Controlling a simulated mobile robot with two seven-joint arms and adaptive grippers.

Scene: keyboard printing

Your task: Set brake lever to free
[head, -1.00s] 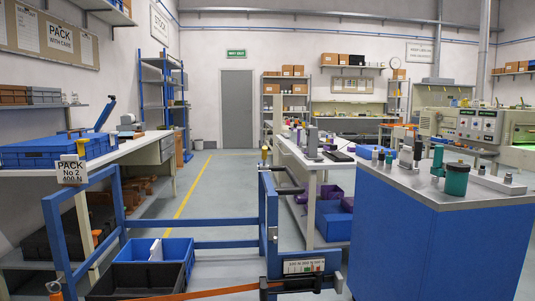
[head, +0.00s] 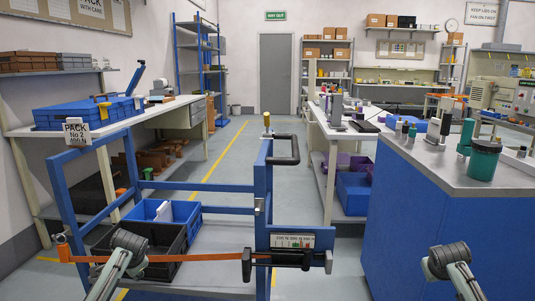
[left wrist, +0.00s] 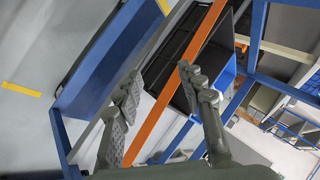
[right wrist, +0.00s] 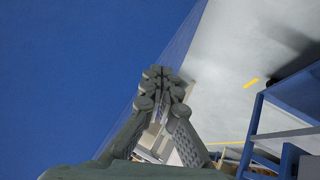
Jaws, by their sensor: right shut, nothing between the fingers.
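A blue trolley frame (head: 262,205) stands in front of me in the head view. At its right post are a yellow-topped upright piece (head: 267,124), a black looped handle (head: 285,147), a label plate with green and red marks (head: 293,241) and a black bar below it (head: 285,259). I cannot tell for sure which part is the brake lever. My left gripper (left wrist: 160,80) is open, with an orange strap (left wrist: 178,85) beyond its fingers in the left wrist view. My right gripper (right wrist: 161,76) is shut and empty beside a blue cabinet side. Neither gripper touches the trolley post.
The orange strap (head: 200,257) crosses the trolley front. Black and blue crates (head: 165,263) sit in the trolley. A blue cabinet (head: 415,235) with a grey top carrying bottles stands at right. A packing bench (head: 165,112) stands at left. The aisle floor (head: 240,155) is clear.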

